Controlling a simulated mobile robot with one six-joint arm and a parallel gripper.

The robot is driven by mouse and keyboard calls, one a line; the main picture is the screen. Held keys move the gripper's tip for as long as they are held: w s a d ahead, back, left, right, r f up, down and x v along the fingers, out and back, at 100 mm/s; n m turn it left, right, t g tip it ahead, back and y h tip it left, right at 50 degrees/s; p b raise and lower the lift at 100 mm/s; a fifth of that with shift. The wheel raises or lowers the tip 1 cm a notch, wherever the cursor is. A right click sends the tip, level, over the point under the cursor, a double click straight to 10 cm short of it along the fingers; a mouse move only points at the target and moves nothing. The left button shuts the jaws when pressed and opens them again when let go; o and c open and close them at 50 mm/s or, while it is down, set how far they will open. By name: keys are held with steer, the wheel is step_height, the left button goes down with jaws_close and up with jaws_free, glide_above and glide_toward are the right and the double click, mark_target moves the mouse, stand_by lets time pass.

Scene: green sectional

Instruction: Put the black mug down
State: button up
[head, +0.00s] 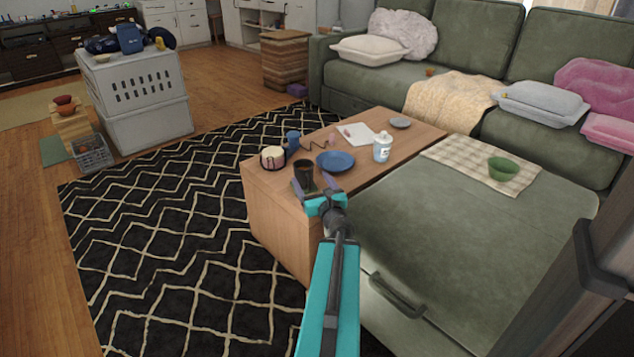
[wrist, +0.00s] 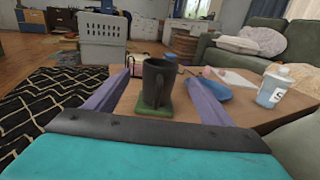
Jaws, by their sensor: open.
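The black mug (head: 304,176) stands upright at the near left end of the wooden coffee table (head: 262,203). My gripper (wrist: 158,95) is open, with a finger on each side of the mug and a gap visible on both sides. In the head view my gripper (head: 325,198) is at the near edge of the table, right by the mug, partly covering its base and the coaster.
A green ottoman (head: 450,220) adjoins the table on the right. Patterned rug (head: 180,240) lies clear on the left.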

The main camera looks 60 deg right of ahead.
steer(key=shift+s+a+r+p, duration=0.2)
steer(key=shift+s+a+p, duration=0.3)
steer(key=shift+p, duration=1.6)
steer(key=p+v, duration=0.1)
steer(key=p, duration=0.1)
steer(key=shift+s+a+p, duration=0.2)
steer(key=shift+s+p, duration=0.15)
steer(key=shift+p, duration=0.05)
steer(key=shift+s+a+f, duration=0.1)
steer(key=shift+s+f, duration=0.05)
steer(key=shift+p, duration=0.3)
